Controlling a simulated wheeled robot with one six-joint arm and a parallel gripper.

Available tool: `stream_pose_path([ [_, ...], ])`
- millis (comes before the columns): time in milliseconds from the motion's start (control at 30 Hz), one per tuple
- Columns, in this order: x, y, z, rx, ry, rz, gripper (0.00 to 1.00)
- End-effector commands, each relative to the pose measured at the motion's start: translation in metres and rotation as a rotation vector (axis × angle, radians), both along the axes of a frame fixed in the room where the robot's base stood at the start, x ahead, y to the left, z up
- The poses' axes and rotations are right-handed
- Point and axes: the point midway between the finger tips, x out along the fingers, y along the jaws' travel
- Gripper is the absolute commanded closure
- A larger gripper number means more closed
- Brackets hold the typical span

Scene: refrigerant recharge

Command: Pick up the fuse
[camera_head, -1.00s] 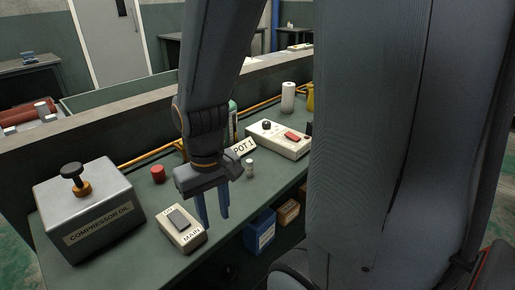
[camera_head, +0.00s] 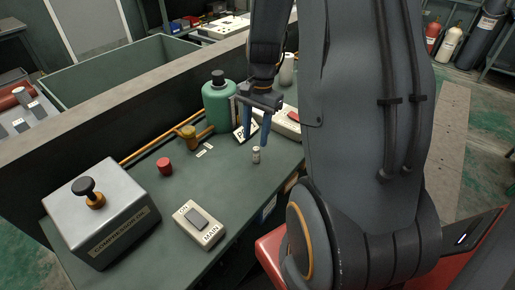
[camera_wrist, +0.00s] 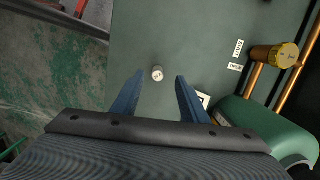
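The fuse (camera_head: 256,155) is a small pale cylinder with a light top, standing upright on the green bench (camera_head: 215,180). In the wrist view the fuse (camera_wrist: 157,73) stands ahead of my fingertips, about midway between them. My gripper (camera_head: 255,140) is above the bench near the fuse, its two blue fingers pointing down. In the wrist view my gripper (camera_wrist: 158,76) has its fingers well apart with nothing between them. The fingers appear clear of the fuse.
A red cap (camera_head: 165,167), a MAIN switch (camera_head: 198,224) and a COMPRESSOR box (camera_head: 100,215) stand to the left. Behind are a green tank (camera_head: 218,105) and a copper pipe with a yellow valve (camera_head: 187,133). A white panel (camera_head: 288,125) is partly hidden by my arm.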

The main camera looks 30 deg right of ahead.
Motion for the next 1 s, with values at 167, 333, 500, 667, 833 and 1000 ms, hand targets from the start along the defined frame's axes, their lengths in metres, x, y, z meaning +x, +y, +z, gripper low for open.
stream_pose_path([
  [167,0.001,-0.003,-0.012,0.004,0.008,-0.038,0.6],
  [333,0.0,-0.001,-0.027,0.004,0.007,-0.034,0.6],
  [500,-0.002,-0.001,-0.04,0.004,0.009,-0.032,0.6],
  [667,-0.003,-0.002,-0.058,0.004,0.008,-0.031,0.6],
  [833,-0.003,0.0,-0.074,0.004,0.007,-0.031,0.6],
  [1000,-0.003,0.0,-0.079,0.002,0.005,-0.031,0.6],
])
